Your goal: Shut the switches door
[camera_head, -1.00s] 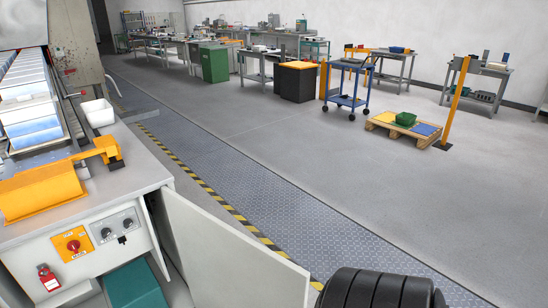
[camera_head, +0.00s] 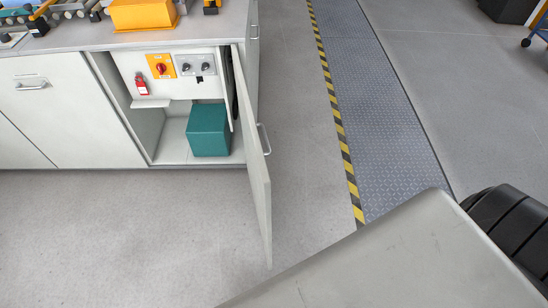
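The switches door (camera_head: 252,150) is a pale grey cabinet door with a metal handle (camera_head: 264,138). It stands wide open, swung out toward me from the right side of the cabinet opening. Inside the opening are a red rotary switch on a yellow plate (camera_head: 160,67), a grey panel with two knobs (camera_head: 195,65), a red padlock-like tag (camera_head: 142,84) and a teal box (camera_head: 208,130). Neither of my grippers shows. A grey arm or body part of mine fills the lower right.
A closed cabinet door (camera_head: 75,118) with a handle is left of the opening. The worktop above holds a yellow cover (camera_head: 143,14). Grey floor is clear in front. A yellow-black stripe (camera_head: 340,130) and a metal floor strip (camera_head: 385,100) run to the right.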

